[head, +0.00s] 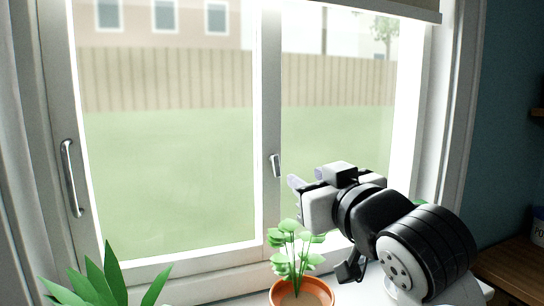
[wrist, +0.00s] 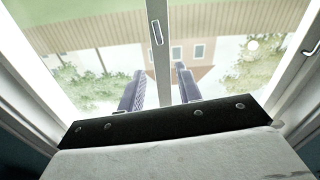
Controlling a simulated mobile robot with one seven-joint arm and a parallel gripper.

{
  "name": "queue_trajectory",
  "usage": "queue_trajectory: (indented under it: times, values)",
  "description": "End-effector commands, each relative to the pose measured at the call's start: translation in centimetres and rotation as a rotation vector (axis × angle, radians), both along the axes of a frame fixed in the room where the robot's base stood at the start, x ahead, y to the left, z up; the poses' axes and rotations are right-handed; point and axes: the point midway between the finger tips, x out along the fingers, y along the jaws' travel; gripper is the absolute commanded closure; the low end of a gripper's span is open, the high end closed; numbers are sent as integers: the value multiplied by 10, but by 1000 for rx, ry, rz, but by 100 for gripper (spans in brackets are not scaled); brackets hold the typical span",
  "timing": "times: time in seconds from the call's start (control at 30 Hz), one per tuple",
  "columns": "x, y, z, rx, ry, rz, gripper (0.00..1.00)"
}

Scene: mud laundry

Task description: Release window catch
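The window catch (head: 275,165) is a small silver piece on the white middle upright of the sliding window (head: 268,100). The catch also shows in the wrist view (wrist: 156,33), upright near the top middle, beyond the fingertips. My gripper (head: 294,184) is just right of and slightly below the catch in the head view, pointing left toward the window. In the wrist view, the two ridged grey fingers (wrist: 158,78) stand apart with nothing between them. The gripper is open and does not appear to touch the catch.
A potted plant (head: 301,293) stands on the sill below my gripper. Another leafy plant (head: 100,283) is at lower left. A long pull handle (head: 72,178) is on the left window frame. A blind (head: 400,8) hangs at the top. A wooden shelf (head: 515,268) is at right.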

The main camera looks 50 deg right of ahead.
Motion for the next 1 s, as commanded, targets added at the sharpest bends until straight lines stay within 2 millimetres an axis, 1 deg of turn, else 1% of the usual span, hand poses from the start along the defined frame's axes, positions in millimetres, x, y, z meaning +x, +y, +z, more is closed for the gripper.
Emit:
queue_trajectory:
  times: [0.07,0.17,0.27,0.5,0.7,0.83,1.0]
  values:
    - [2,-2,1,2,2,-2,65]
    - [11,-7,1,3,4,-1,65]
    - [27,-15,2,2,4,-1,65]
    - [73,-41,3,2,3,-1,65]
    - [103,-57,3,0,2,-1,65]
    - [115,-63,1,0,1,0,65]
    - [120,-67,0,1,2,-1,65]
